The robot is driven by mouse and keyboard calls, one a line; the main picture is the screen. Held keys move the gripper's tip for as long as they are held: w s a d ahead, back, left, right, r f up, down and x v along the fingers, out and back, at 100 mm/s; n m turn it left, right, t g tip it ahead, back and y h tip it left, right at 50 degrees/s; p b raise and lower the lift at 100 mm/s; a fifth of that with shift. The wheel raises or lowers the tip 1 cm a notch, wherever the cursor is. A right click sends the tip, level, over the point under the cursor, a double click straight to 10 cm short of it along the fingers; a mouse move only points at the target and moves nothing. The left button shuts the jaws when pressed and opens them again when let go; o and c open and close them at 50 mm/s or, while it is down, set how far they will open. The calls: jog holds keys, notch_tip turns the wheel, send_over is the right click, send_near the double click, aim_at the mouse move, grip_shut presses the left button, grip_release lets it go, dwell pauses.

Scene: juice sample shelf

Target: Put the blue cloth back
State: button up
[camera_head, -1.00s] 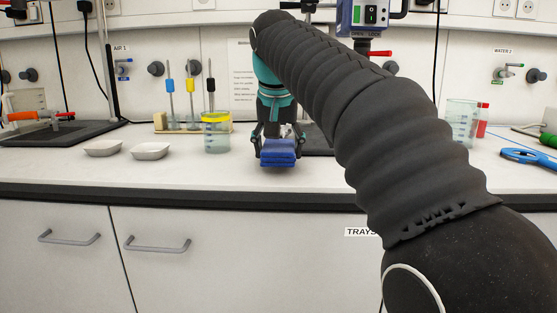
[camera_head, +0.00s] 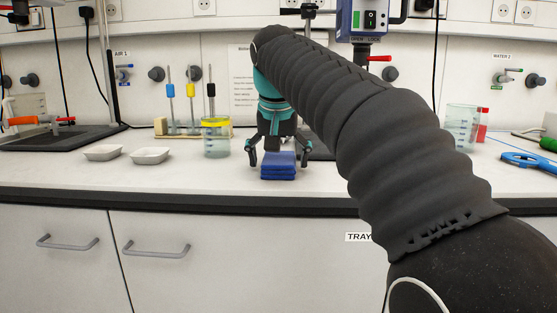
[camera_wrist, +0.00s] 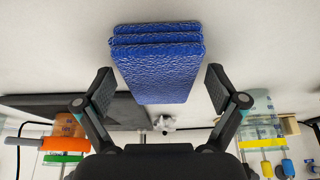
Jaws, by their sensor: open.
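The blue cloth (camera_head: 278,166) is a folded stack lying on the white bench top, near the front edge in the head view. In the wrist view the blue cloth (camera_wrist: 157,62) shows its layered folds, just beyond my fingertips. My gripper (camera_head: 278,150) is open and empty, right behind and slightly above the cloth. In the wrist view the fingers of my gripper (camera_wrist: 160,90) are spread wide, one to each side of the cloth's near end, with visible gaps.
Two white trays (camera_head: 150,155) lie farther left. A rack with colored-handled tools (camera_head: 190,125) is behind. A clear beaker (camera_head: 462,125) and blue tool (camera_head: 528,160) are at right. The bench front is clear.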

jog(key=p+v, duration=0.3)
jog(key=v, duration=0.9)
jog(key=shift+p, duration=0.4)
jog(key=shift+d, duration=0.1)
jog(key=s+d+f, duration=0.1)
jog(key=d, duration=0.1)
jog(key=s+d+f, duration=0.1)
jog(key=d, duration=0.1)
jog(key=s+d+f, duration=0.1)
jog(key=d+f, duration=0.1)
jog(key=shift+s, duration=0.4)
jog(key=s+d+f, duration=0.3)
jog(key=s+f, duration=0.3)
jog(key=f, duration=0.3)
jog(key=s+d+f, duration=0.4)
jog(key=s+f, duration=0.2)
jog(key=f, duration=0.4)
jog(key=s+d+f+t, duration=0.1)
jog(key=s+d+f, duration=0.2)
jog(key=s+f, duration=0.4)
notch_tip(320, 180, down, 2)
jog(key=shift+d+f, duration=0.2)
jog(key=shift+d, duration=0.1)
